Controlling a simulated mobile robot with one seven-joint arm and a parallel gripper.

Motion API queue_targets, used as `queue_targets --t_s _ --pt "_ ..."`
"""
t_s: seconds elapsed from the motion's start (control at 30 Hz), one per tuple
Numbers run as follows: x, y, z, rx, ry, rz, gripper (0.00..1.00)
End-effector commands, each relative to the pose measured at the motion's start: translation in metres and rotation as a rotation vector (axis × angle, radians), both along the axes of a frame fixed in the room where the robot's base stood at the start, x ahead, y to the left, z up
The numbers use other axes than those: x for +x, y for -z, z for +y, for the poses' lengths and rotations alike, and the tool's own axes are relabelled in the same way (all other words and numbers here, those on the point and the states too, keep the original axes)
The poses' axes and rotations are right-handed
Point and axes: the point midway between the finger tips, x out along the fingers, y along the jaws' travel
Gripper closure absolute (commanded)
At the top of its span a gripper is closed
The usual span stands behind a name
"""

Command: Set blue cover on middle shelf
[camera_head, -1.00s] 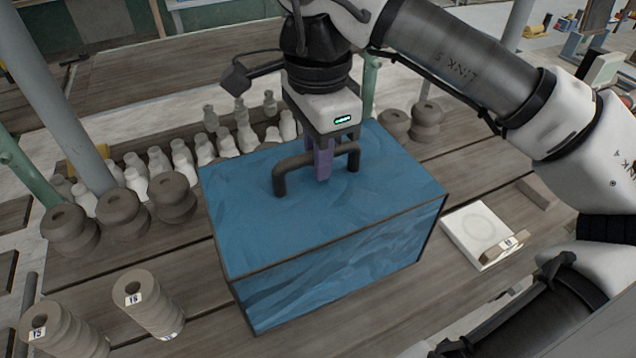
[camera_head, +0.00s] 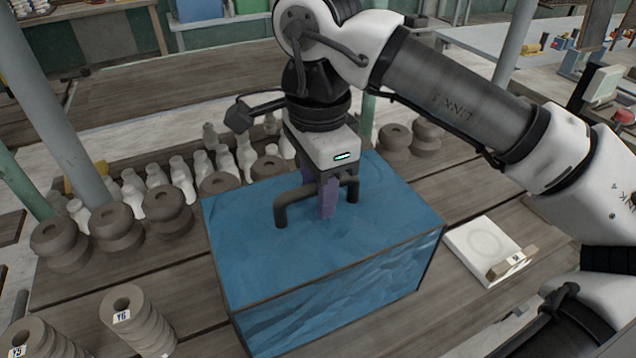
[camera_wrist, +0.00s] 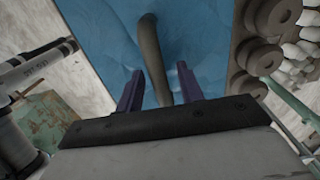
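The blue cover (camera_head: 265,245) is a large box shape with dark edges and a dark arched handle (camera_head: 281,210) on top. It stands on a plank surface in the head view. My gripper (camera_head: 327,205) is over its top, with purple fingers down at the handle. In the wrist view, my gripper (camera_wrist: 160,88) has its fingers apart, one on each side of the handle bar (camera_wrist: 151,50), with gaps visible. The blue cover (camera_wrist: 100,35) fills the area behind. I cannot tell whether either finger touches the bar. No shelf can be identified as the middle one.
Brown spool-shaped pieces (camera_head: 118,225) and white bottle-shaped pieces (camera_head: 158,172) stand close behind and left of the cover. Ringed stacks (camera_head: 135,318) stand at front left. A white tile (camera_head: 480,243) lies to the right. Grey posts (camera_head: 60,110) rise at the back.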

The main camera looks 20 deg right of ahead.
Motion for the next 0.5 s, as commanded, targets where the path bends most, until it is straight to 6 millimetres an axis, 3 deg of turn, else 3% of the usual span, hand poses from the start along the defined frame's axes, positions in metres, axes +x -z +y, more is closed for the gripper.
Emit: queue_targets --t_s 0.27,0.5 --pt "0.000 -0.008 0.000 0.000 0.000 0.000 0.63" --pt "0.001 -0.044 0.000 0.001 -0.001 -0.002 0.63"
